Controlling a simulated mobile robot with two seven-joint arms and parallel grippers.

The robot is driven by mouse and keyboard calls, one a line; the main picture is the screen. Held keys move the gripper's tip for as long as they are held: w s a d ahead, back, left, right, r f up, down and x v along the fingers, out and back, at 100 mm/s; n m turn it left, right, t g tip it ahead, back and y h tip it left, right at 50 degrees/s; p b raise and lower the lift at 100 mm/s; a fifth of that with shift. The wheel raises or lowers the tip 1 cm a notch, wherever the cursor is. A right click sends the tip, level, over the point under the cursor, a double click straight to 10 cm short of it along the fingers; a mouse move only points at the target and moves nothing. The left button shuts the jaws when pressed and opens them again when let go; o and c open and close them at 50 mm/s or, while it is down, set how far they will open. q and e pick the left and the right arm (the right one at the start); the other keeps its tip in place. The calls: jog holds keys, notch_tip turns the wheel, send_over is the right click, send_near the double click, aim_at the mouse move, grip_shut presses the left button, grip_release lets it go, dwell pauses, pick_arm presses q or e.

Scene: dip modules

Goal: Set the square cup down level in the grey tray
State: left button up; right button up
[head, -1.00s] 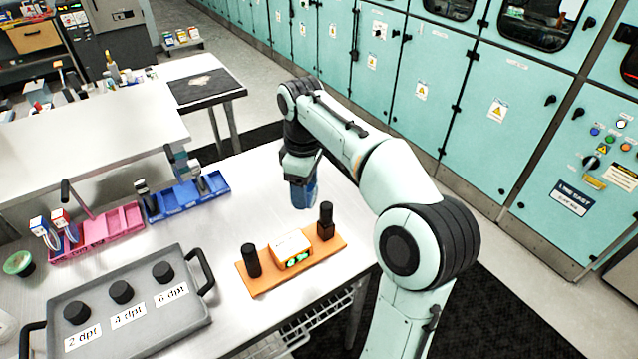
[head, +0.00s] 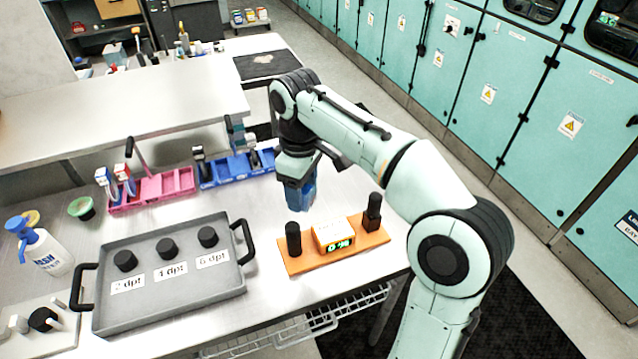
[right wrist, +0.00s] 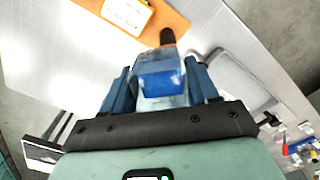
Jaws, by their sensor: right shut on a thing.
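My right gripper (head: 300,192) hangs over the table behind the orange board. In the right wrist view its blue fingers (right wrist: 162,90) are shut on the square cup (right wrist: 160,82), a clear cup with blue inside. In the head view the fingers and the cup blend, so I cannot tell the cup's tilt. The grey tray (head: 190,297) lies at the front left, apart from the gripper. It has black side handles, three black round pegs and labels reading 2, 4 and 6 dpt. My left gripper is not in view.
The orange board (head: 298,265) with a lit display box (head: 333,236) and two black posts stands right of the tray. Pink (head: 165,188) and blue (head: 225,172) racks line the back. Bare tabletop lies between tray and board.

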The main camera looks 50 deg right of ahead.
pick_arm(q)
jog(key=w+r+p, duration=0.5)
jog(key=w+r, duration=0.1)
pick_arm(e)
jog(key=w+a+n, duration=0.2)
jog(key=w+a, duration=0.7)
jog(key=a, duration=0.5)
jog(key=w+a+n, duration=0.1)
jog(key=w+a, duration=0.8)
jog(key=a, duration=0.5)
notch_tip(320, 180, down, 16)
jog(key=b, duration=0.5)
jog(key=shift+d+f+b, duration=0.15)
jog(key=shift+b, duration=0.15)
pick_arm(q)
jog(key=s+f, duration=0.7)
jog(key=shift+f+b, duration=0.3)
pick_arm(e)
jog(key=shift+f, duration=1)
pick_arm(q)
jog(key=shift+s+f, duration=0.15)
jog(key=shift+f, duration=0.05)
pick_arm(e)
jog(key=shift+f, duration=0.6)
jog(key=o, duration=1.1)
